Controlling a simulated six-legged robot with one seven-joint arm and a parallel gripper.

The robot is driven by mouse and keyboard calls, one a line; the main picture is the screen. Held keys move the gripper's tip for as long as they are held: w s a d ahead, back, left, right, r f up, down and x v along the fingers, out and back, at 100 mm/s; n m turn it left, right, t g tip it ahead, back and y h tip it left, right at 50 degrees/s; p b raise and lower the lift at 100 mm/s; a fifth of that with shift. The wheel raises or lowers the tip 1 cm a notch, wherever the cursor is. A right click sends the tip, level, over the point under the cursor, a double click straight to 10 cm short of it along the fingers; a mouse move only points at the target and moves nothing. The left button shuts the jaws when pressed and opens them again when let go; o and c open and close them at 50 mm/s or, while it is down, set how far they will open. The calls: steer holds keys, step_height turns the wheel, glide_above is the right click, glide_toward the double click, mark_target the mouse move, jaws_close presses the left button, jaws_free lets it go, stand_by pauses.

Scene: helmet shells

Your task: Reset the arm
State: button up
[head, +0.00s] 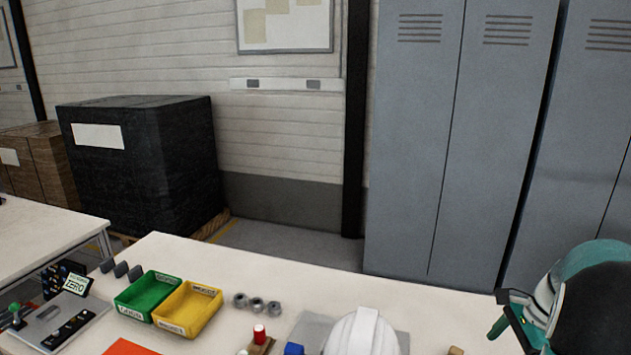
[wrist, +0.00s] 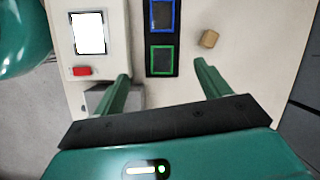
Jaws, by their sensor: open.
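My gripper shows in the wrist view (wrist: 165,82) with its two green fingers spread wide apart and nothing between them. In the head view my gripper (head: 502,312) is at the right edge, beside the right part of the table and partly cut off by the frame. A white helmet shell (head: 362,333) sits on a grey mat (head: 308,332) at the front of the table, its lower part cut off by the frame.
Green (head: 150,291) and yellow (head: 188,309) bins stand left on the table (head: 420,305), beside several grey round parts (head: 257,304). A wooden block (wrist: 209,39) lies near a dark panel with blue and green frames (wrist: 162,38). Grey lockers (head: 455,140) stand behind.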

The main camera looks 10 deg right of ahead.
steer(key=w+a+r+n+h, duration=0.1)
steer(key=a+r+n, duration=0.5)
steer(key=a, duration=0.5)
steer(key=s+a+r+n+t, duration=0.1)
steer(key=s+a+n, duration=0.2)
steer(key=a+n, duration=0.2)
steer(key=s+a+r+n+t+h, duration=0.1)
steer(key=s+a+r+n, duration=0.1)
steer(key=a+n, duration=0.3)
steer(key=s+a+r+n+t+h, duration=0.1)
steer(key=s+a+n, duration=0.3)
steer(key=a, duration=0.7)
steer(key=shift+s+a+r+n+t, duration=0.15)
steer(key=shift+a+r+n+t, duration=0.15)
steer(key=shift+r+n, duration=0.25)
